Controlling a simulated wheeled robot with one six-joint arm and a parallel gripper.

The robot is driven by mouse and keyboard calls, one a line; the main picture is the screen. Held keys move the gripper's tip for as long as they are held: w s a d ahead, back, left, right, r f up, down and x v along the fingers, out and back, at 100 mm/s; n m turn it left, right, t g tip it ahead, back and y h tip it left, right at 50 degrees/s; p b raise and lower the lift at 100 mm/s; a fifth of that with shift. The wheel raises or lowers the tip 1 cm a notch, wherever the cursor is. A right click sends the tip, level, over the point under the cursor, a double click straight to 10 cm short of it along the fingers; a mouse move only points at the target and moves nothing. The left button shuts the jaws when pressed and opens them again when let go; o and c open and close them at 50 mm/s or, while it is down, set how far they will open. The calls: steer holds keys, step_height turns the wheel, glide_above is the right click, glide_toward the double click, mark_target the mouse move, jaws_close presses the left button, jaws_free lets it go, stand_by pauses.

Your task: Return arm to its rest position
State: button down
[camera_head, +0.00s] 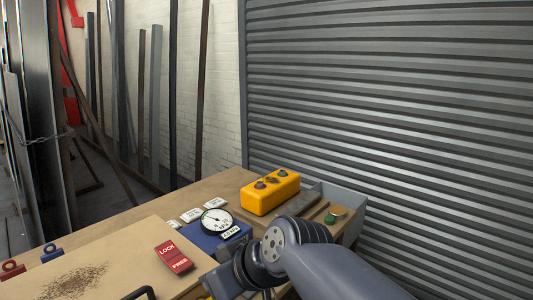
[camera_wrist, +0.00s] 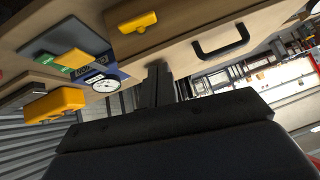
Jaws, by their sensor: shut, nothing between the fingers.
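My gripper (camera_wrist: 158,72) shows in the wrist view as two dark fingers close together. It is shut and empty, in front of the wooden workbench (camera_wrist: 190,18). In the head view, my grey arm reaches in from the lower right, bent at a dark joint over the bench's near edge. The fingertips cannot be made out there.
On the bench (camera_head: 213,190) stand a yellow button box (camera_head: 270,193), a blue box with a dial (camera_head: 215,228) and a red LOCK/FREE plate (camera_head: 173,257). A grey tray (camera_head: 347,195) is at the right end. A black handle (camera_wrist: 220,45) projects near my gripper.

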steer(key=w+a+f+m+g+y+p, duration=0.1)
steer(key=w+f+m+g+y+p, duration=0.2)
steer(key=f, duration=0.6)
steer(key=shift+w+f+m+g+y, duration=0.3)
steer(key=shift+w+m+g+y, duration=0.55)
steer(key=shift+y, duration=0.55)
steer(key=shift+w+p, duration=0.15)
steer(key=shift+p, duration=0.15)
steer(key=shift+f, duration=0.1)
